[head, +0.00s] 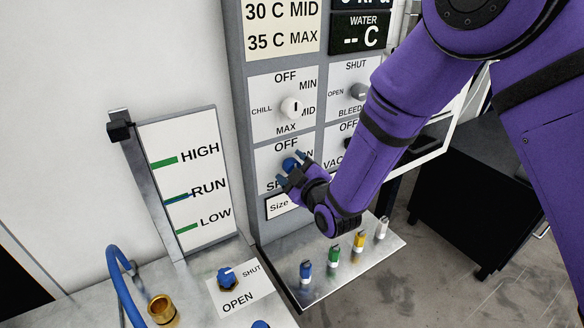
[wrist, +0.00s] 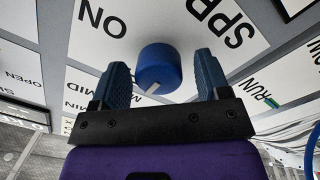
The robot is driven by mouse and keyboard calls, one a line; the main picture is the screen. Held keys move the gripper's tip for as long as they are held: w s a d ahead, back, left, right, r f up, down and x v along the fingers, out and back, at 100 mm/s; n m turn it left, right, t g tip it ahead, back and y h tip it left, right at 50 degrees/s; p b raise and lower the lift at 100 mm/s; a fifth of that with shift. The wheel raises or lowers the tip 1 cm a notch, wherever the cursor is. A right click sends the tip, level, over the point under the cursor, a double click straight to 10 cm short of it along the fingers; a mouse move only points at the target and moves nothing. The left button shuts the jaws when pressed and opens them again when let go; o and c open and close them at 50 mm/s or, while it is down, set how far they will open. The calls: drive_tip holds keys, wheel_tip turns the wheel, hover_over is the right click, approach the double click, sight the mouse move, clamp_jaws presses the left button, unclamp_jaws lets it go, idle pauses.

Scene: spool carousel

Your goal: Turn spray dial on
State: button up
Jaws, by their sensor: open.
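The spray dial is a round blue knob (head: 289,164) on a white plate labelled OFF above and ON at the right, with SPRAY partly hidden. In the wrist view the blue knob (wrist: 160,66) stands between the fingers. Its white mark shows at its lower edge, away from the ON label (wrist: 103,20). My gripper (head: 291,173) is at the dial from below and partly covers it. In the wrist view my gripper (wrist: 162,78) is open, with a gap on each side of the knob. No finger visibly touches it.
The white chill dial (head: 291,107) is just above, and the bleed dial (head: 360,92) is at upper right. A metal shelf (head: 345,275) with several coloured valves lies below. A level board (head: 185,180) and a blue shut/open knob (head: 227,278) are at left.

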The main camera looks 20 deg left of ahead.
drive_tip(key=shift+w+a, duration=0.25)
drive_tip(key=shift+c, duration=0.4)
drive_tip(key=c, duration=0.8)
drive_tip(key=shift+c, duration=0.2)
